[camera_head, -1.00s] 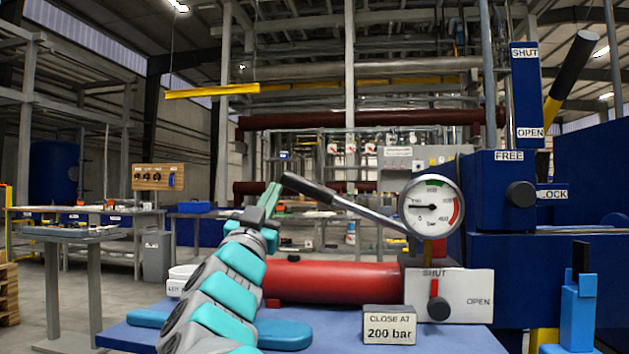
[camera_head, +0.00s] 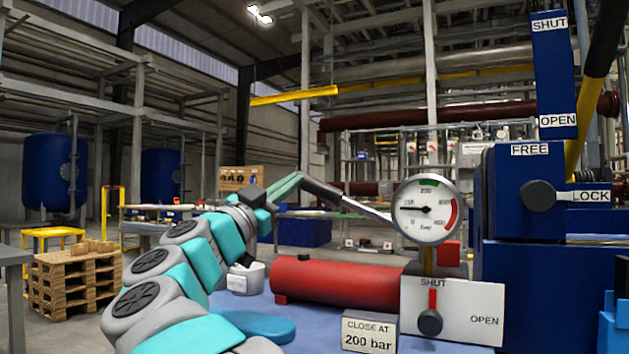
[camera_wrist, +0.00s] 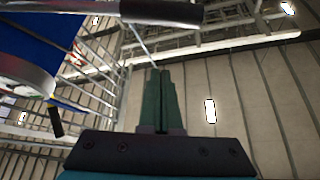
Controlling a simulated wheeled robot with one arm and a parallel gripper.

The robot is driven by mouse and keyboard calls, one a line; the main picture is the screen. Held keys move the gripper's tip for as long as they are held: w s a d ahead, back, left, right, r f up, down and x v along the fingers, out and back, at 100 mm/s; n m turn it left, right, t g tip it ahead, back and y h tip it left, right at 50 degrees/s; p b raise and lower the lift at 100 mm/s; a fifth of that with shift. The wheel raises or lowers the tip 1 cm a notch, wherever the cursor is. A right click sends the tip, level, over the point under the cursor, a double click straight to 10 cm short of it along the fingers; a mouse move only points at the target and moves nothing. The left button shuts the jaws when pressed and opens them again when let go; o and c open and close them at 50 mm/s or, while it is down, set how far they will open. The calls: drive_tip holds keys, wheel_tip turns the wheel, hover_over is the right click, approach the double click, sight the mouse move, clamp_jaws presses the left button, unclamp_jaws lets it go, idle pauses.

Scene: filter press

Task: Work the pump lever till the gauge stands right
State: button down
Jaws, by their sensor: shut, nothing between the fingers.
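The pump lever (camera_head: 322,191) has a black grip and a steel rod. It slants up and left from the pump beside the gauge. My gripper (camera_head: 293,180) is shut and empty, its green fingertips at the lever's free end. In the wrist view the shut fingers (camera_wrist: 160,72) point toward the black grip (camera_wrist: 165,12), which crosses ahead of them; I cannot tell if they touch. The round gauge (camera_head: 426,209) has a green band at the top and a red one at right. Its needle points left, near 100. The red valve handle (camera_head: 432,299) stands up at SHUT.
A sign (camera_head: 369,331) reads "CLOSE AT 200 bar". A red cylinder (camera_head: 335,280) lies on the blue bench beneath the lever. A white tub (camera_head: 246,279) stands behind my arm. A blue press housing (camera_head: 525,265) with FREE/LOCK and SHUT/OPEN labels blocks the right.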

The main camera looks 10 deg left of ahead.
drive_tip(key=w+d+r+b, duration=0.1)
drive_tip(key=w+d, duration=0.2)
drive_tip(key=w, duration=0.5)
drive_tip(key=shift+w+d, duration=0.35)
idle(0.4)
drive_tip(key=shift+w+a+f+n+t+y+p, duration=0.15)
drive_tip(key=shift+a+f+n+t+y, duration=0.3)
drive_tip(key=shift+f+n, duration=0.6)
drive_tip(key=shift+w+a+f+n+t+y+p, duration=0.15)
drive_tip(key=shift+a+f+n+t+y, duration=0.35)
drive_tip(key=shift+f, duration=0.95)
drive_tip(key=shift+w+a+f+n+t+y+p, duration=0.15)
drive_tip(key=shift+a+f+n+y, duration=0.3)
drive_tip(key=shift+f+n, duration=0.7)
drive_tip(key=shift+d, duration=0.2)
